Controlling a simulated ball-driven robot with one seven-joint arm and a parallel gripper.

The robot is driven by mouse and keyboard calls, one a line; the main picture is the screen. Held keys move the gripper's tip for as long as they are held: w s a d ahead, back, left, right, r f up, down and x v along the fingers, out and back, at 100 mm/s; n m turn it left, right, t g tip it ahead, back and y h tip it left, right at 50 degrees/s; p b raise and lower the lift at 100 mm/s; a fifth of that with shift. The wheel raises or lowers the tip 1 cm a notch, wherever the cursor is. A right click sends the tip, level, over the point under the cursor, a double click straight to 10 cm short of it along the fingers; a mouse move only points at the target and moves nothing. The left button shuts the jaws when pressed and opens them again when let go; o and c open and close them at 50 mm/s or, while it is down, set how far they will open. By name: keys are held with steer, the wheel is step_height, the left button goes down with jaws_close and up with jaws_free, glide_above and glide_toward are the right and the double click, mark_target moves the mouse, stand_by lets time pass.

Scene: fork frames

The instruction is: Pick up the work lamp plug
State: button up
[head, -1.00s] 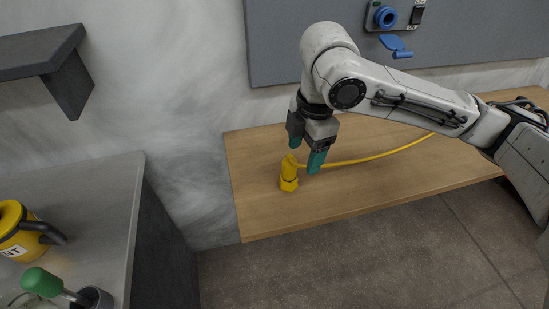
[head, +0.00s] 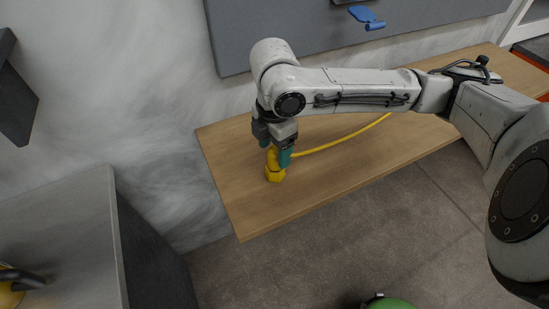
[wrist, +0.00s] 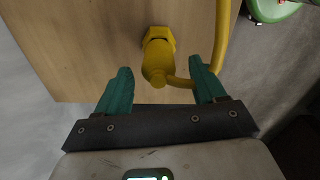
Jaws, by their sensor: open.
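The yellow work lamp plug (head: 274,174) stands on the wooden bench (head: 225,180), near its left end. A yellow cable (head: 340,143) runs from it to the right along the bench. My gripper (head: 278,156) is over the plug with its teal fingers pointing down around its upper part. In the wrist view the plug (wrist: 158,58) lies between and just ahead of the open fingertips of my gripper (wrist: 160,78), with a gap on each side. The cable (wrist: 222,35) bends past the right finger. The fingers hide part of the plug in the head view.
A grey wall panel (head: 300,35) with a blue flap (head: 366,17) is above the bench. A grey counter (head: 70,235) stands at the left with a yellow object (head: 10,290) on it. The bench around the plug is clear. A green object (head: 388,303) is low in front.

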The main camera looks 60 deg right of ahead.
mark_target(274, 158)
steer(key=shift+f, duration=2)
steer(key=shift+c, duration=0.3)
steer(key=c, duration=1.1)
steer(key=shift+w+r, duration=0.1)
